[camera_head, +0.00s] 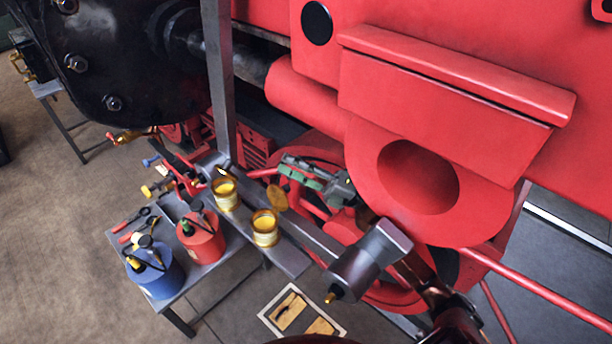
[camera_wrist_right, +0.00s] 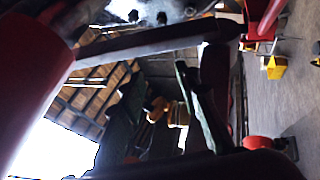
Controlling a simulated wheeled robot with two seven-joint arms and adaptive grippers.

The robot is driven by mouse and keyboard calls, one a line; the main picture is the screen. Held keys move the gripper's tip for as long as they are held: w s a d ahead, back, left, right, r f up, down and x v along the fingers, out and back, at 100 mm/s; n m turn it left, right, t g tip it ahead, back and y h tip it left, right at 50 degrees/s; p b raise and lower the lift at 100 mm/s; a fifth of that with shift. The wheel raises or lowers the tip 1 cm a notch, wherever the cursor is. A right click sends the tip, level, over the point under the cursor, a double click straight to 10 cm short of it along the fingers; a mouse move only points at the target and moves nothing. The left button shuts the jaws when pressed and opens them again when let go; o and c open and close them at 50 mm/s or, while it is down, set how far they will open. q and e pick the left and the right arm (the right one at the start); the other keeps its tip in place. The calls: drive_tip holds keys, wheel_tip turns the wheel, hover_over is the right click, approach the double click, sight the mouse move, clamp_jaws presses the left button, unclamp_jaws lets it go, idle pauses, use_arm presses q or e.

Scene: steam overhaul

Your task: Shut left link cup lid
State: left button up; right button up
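Two brass cups stand on a grey bar in the head view. The left cup (camera_head: 226,195) shows a bright yellow top, with a thin brass piece, perhaps its raised lid (camera_head: 225,172), at its back edge. The right cup (camera_head: 264,229) has a round brass lid (camera_head: 278,198) standing up behind it. My right gripper (camera_head: 289,171), with green fingers, is behind and to the right of the left cup, apart from it. In the right wrist view its fingers (camera_wrist_right: 165,105) are spread, with an orange-brass thing visible between them. My left gripper is not in view.
Red engine parts (camera_head: 420,180) crowd the right side. An upright grey post (camera_head: 218,80) rises behind the left cup. A grey table (camera_head: 215,262) holds a red can (camera_head: 202,240), a blue can (camera_head: 155,272) and tools.

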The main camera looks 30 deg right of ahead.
drive_tip(key=w+d+f+m+t+h, duration=0.1)
drive_tip(key=w+d+f+m+h, duration=0.1)
drive_tip(key=f, duration=0.4)
drive_tip(key=w+d+f+m+t+h, duration=0.2)
drive_tip(key=w+d+f+m+h, duration=0.1)
drive_tip(key=w+d+f+m, duration=0.1)
drive_tip(key=shift+d+f+m+h, duration=0.3)
drive_tip(key=shift+d+f+m, duration=0.45)
drive_tip(key=shift+f, duration=0.35)
